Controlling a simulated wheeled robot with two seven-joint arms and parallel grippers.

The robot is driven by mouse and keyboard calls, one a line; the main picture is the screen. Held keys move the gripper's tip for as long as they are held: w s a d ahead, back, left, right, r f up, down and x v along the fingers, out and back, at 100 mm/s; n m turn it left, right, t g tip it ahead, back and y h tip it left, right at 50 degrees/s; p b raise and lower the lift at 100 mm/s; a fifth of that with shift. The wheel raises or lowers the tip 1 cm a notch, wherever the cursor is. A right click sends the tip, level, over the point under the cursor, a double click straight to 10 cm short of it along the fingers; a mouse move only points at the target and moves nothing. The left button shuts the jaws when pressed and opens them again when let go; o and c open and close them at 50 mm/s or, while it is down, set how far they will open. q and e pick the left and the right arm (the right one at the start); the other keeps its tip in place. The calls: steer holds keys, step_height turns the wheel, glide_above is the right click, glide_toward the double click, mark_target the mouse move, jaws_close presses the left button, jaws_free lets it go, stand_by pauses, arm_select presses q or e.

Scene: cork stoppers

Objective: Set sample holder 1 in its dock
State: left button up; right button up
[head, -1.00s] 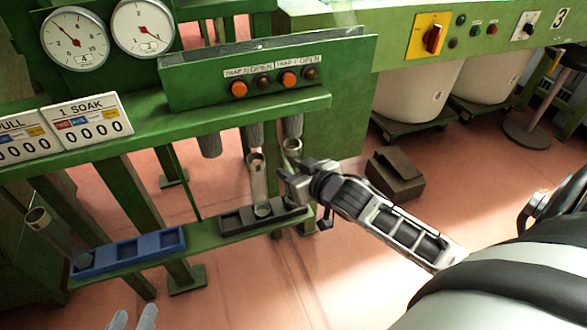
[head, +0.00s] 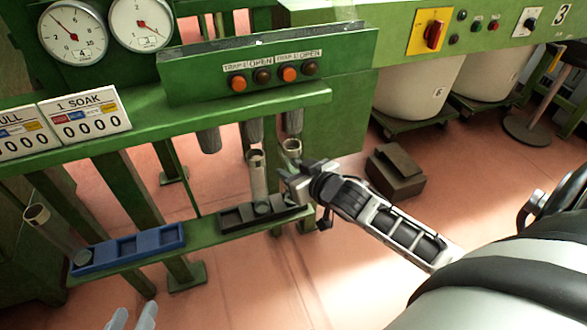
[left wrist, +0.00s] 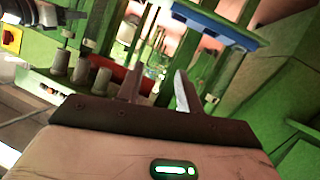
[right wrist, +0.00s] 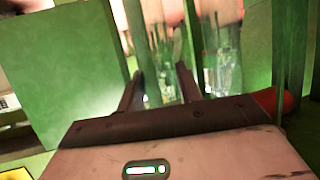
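A clear tube-like holder with a pale ring top (head: 291,147) stands above the right end of the black dock (head: 233,219). My right gripper (head: 286,181) is at this holder and hides its lower part. In the right wrist view, its fingers (right wrist: 160,82) are spread, with clear glass between or just beyond them; contact is unclear. A second clear holder (head: 257,178) stands in the black dock's middle. A third (head: 55,233) leans at the blue dock's left end (head: 135,250). Holder numbers are unreadable. My left gripper (head: 133,319) is open and empty; its spread fingers also show in the left wrist view (left wrist: 158,88).
Grey nozzles (head: 253,131) hang from the green frame above the black dock. A button panel (head: 275,75) and dial gauges (head: 140,24) are above. A brown stepped block (head: 396,172) lies on the pink floor, right of the docks. The front floor is clear.

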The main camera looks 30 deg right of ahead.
steer(key=o, duration=0.4)
steer(key=shift+r, duration=0.1)
steer(key=shift+o, duration=0.2)
arm_select(q)
steer(key=shift+f, duration=0.1)
steer(key=a+f+g+p, duration=0.1)
steer(key=p, duration=0.1)
steer(key=s+a+f+g+y+p, duration=0.1)
steer(key=p, duration=0.2)
steer(key=shift+f, duration=0.35)
arm_select(e)
steer(key=v, duration=1.6)
arm_select(q)
steer(key=shift+r, duration=0.1)
